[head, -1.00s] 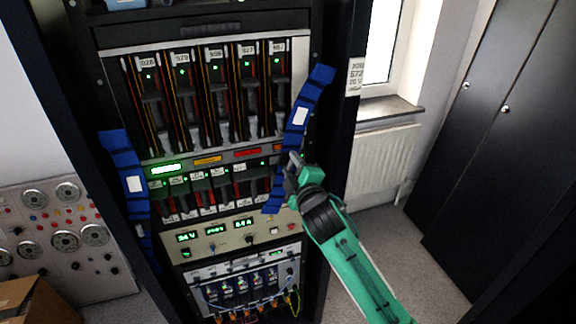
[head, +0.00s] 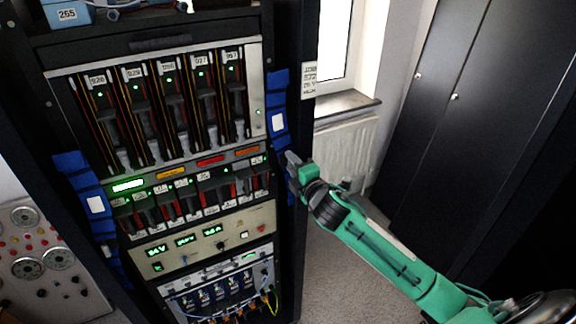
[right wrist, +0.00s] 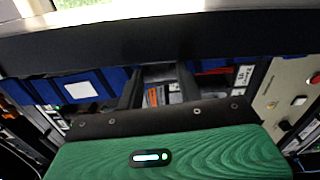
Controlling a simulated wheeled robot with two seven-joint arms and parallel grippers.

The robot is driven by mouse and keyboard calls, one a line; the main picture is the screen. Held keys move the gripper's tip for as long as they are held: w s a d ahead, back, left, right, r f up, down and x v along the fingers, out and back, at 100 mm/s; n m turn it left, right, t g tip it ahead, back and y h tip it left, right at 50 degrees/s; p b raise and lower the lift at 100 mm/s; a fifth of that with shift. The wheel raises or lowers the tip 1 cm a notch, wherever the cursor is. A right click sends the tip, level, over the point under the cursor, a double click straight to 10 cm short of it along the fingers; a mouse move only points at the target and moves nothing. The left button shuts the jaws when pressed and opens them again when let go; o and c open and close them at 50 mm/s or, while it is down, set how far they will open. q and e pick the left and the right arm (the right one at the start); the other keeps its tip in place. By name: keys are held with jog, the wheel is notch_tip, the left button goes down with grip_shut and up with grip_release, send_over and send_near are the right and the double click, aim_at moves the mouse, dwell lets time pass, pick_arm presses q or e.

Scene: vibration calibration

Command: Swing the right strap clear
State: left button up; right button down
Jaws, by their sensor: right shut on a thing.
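The right strap (head: 281,92) is blue with a white label and hangs along the right edge of the rack front, beside the card modules. Its lower part is partly hidden by my gripper. My right gripper (head: 291,162) is shut on the right strap, below the label. In the right wrist view the blue strap (right wrist: 48,90) runs sideways to the gripper's dark fingers (right wrist: 160,85). A matching left strap (head: 82,187) hangs down the rack's left side. My left gripper is not in view.
The rack (head: 160,45) holds several numbered card modules (head: 168,110) and a beige panel with green readouts (head: 205,240). A radiator (head: 345,150) under a window and dark cabinets (head: 450,130) stand to the right. Open floor (head: 330,265) lies between rack and cabinets.

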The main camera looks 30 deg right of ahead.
jog(key=shift+d, duration=0.1)
jog(key=c, duration=0.9)
grip_release()
jog(key=shift+d, duration=0.15)
jog(key=shift+s+d+b, duration=0.15)
jog(key=shift+s+b, duration=1)
jog(key=shift+s, duration=2.3)
jog(key=shift+s+d+b, duration=0.1)
jog(key=shift+s+b, duration=1)
jog(key=shift+s, duration=2.35)
